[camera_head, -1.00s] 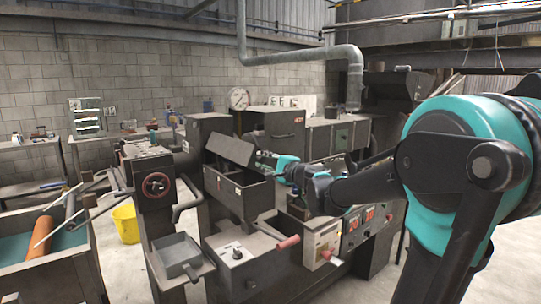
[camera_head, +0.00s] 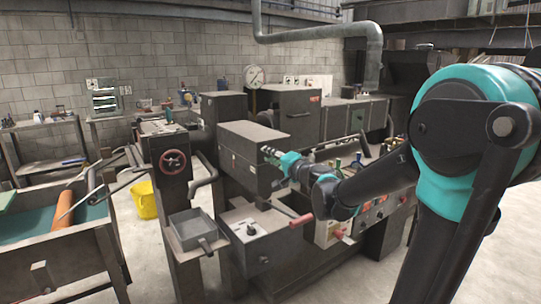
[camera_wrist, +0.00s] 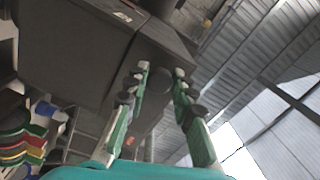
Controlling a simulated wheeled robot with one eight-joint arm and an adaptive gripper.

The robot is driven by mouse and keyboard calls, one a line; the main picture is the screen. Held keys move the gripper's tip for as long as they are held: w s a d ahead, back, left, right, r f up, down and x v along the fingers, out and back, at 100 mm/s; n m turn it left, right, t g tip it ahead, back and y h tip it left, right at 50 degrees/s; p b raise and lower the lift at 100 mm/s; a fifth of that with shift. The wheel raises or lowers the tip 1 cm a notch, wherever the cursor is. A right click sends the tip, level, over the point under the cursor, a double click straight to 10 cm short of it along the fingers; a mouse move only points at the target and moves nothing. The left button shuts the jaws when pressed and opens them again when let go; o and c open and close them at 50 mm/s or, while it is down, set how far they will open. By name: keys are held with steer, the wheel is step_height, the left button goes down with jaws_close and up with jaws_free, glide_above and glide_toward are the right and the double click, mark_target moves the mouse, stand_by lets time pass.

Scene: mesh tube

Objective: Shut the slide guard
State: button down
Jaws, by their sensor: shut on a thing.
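The slide guard (camera_head: 250,134) is the dark grey cover over the box-shaped housing (camera_head: 240,172) on the machine in the middle of the head view. It lies level across the housing, with no gap that I can make out. My gripper (camera_head: 268,151) is at the right end of this box. In the wrist view my gripper (camera_wrist: 160,72) has its two green and black fingers on either side of a dark rounded part at the guard's end, and is shut on it. The exact contact is hard to see.
A control box with a red-handled lever (camera_head: 301,220) stands below the guard. A handwheel post (camera_head: 173,162) and a small grey tray (camera_head: 192,230) stand to the left. A yellow bucket (camera_head: 145,199) is on the floor.

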steer(key=shift+s+f, duration=0.1)
steer(key=c, duration=1.3)
jaws_free()
steer(key=shift+o, duration=0.2)
steer(key=shift+d, duration=0.1)
steer(key=v, duration=1.1)
steer(key=shift+s+d, duration=0.2)
steer(key=shift+s, duration=0.15)
steer(key=shift+f, duration=0.1)
steer(key=s+a+f+n+g+h, duration=0.1)
steer(key=s+f+n+g, duration=0.35)
steer(key=f, duration=0.55)
steer(key=s+d+f+n+g+h, duration=0.1)
steer(key=s+d+f+g+h, duration=0.2)
steer(key=s+d+f, duration=0.4)
steer(key=s+d+f+n+g+h, duration=0.1)
steer(key=s+d+f+g+h, duration=0.2)
steer(key=f, duration=1)
steer(key=s+d+h, duration=0.3)
steer(key=s+d, duration=0.1)
steer(key=shift+s+d+h, duration=0.3)
